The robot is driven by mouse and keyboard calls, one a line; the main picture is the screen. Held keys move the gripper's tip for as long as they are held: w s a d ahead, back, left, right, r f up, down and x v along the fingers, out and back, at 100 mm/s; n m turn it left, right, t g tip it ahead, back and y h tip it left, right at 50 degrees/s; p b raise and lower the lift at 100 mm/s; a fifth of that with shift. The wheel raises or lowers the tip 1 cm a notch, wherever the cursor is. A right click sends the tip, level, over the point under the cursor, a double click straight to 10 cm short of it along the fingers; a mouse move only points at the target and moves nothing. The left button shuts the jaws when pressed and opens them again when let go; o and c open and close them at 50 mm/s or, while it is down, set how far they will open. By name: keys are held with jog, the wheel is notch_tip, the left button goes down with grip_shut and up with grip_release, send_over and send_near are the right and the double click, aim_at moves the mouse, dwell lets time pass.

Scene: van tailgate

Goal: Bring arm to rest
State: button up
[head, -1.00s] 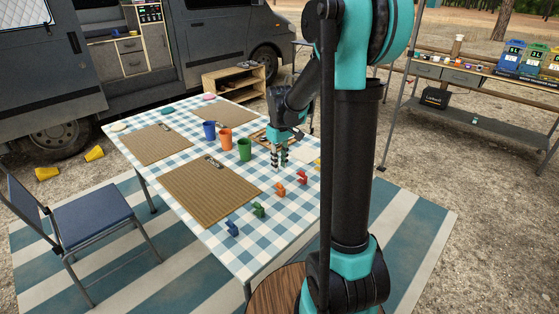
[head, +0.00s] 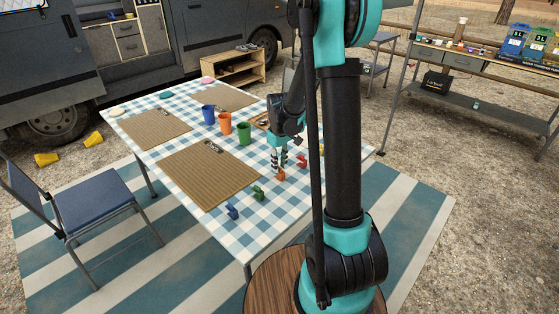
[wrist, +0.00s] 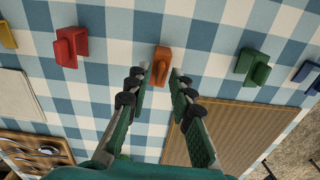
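My gripper (head: 279,163) hangs fingers-down over the right part of the checked table. In the wrist view its two fingers (wrist: 162,82) are apart with nothing between them. An orange clip-like piece (wrist: 161,60) lies on the cloth just beyond the fingertips, and it shows below the gripper in the head view (head: 281,174). My arm's column hides part of the table's right side in the head view.
A red piece (head: 302,160), a green piece (head: 258,193) and a blue piece (head: 232,212) lie in the same row. Blue (head: 208,115), orange (head: 225,123) and green (head: 243,133) cups stand behind. Brown mats (head: 208,173) cover much of the table (head: 258,232).

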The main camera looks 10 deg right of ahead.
jog(key=shift+f, duration=0.15)
jog(key=shift+c, duration=0.2)
grip_shut()
jog(key=shift+r, duration=2.5)
jog(key=shift+s, duration=0.15)
